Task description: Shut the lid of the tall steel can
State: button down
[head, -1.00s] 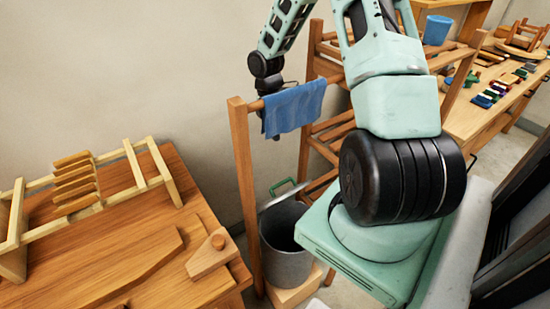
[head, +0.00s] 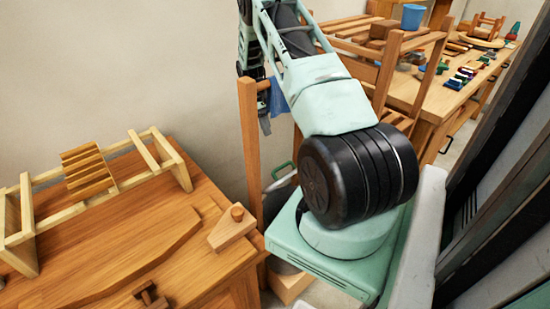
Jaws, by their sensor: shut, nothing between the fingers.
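The tall steel can is mostly hidden behind my own base. A bit of its grey body (head: 284,267) shows low down, above a wooden block. Its lid (head: 281,181) shows as a thin tilted grey edge with a green handle (head: 283,168), standing raised at the back of the can. My gripper (head: 265,125) is small and partly hidden at the end of my arm, beside the wooden post and the blue cloth. It is above the lid in the picture and apart from it. It is shut and holds nothing that I can see.
A wooden rack post (head: 250,150) stands left of the can, with a blue cloth (head: 278,101) on its rail. A wooden workbench (head: 190,270) fills the lower left. A long table (head: 430,105) with toys is at the right.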

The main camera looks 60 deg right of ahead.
jog(key=s+a+f+p, duration=0.2)
jog(key=s+f+p, duration=0.2)
jog(key=s+f, duration=0.2)
jog(key=shift+s+f, duration=0.15)
jog(key=shift+f, duration=1.25)
jog(key=shift+a, duration=0.1)
